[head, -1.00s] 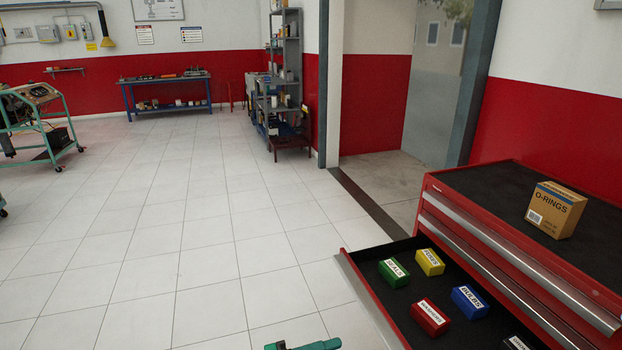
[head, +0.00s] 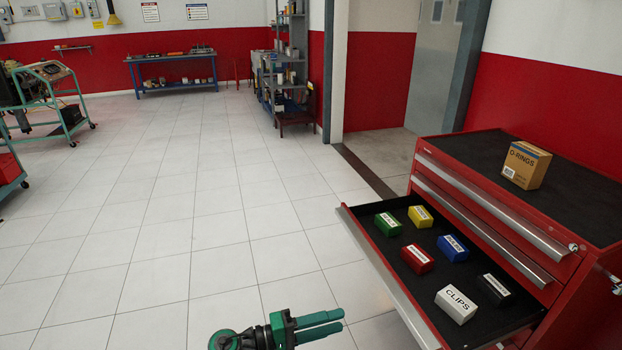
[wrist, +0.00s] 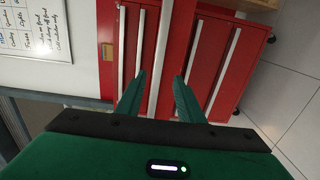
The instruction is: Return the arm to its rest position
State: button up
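My gripper (head: 342,321), green with two parallel fingers, shows at the bottom of the head view. It is above the tiled floor in the picture, left of the open drawer, and its fingers point right. In the wrist view my gripper (wrist: 159,76) has a clear gap between its fingers, with nothing held. Red drawer fronts (wrist: 192,55) with pale handles show beyond the fingers; I cannot tell the distance.
A red tool cabinet (head: 440,165) stands at right with an O-RINGS box (head: 526,165) on top. Its open drawer (head: 400,290) holds several labelled boxes, including white CLIPS (head: 457,304). A green wheeled stand (head: 62,118) is at left. The middle floor (head: 190,220) is clear.

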jog(key=w+d+r+m+g+y, duration=0.1)
jog(key=d+r+m+g+y, duration=0.45)
jog(key=d, duration=0.75)
jog(key=w+d+r+g+y, duration=0.2)
jog(key=d+r+g+y, duration=0.15)
jog(key=d+r, duration=0.7)
jog(key=s+d+r+m+y, duration=0.2)
jog(key=s+d+r+y, duration=0.3)
jog(key=s+d, duration=0.6)
jog(key=s+d+r+m+t+y, duration=0.1)
jog(key=s+r+m+t+y, duration=0.1)
jog(key=s, duration=0.8)
jog(key=shift+s+d+r+t+y, duration=0.35)
jog(key=shift+r+t+y, duration=0.25)
jog(key=shift+t, duration=0.3)
jog(key=shift+w+f, duration=0.25)
jog(key=shift+w, duration=0.3)
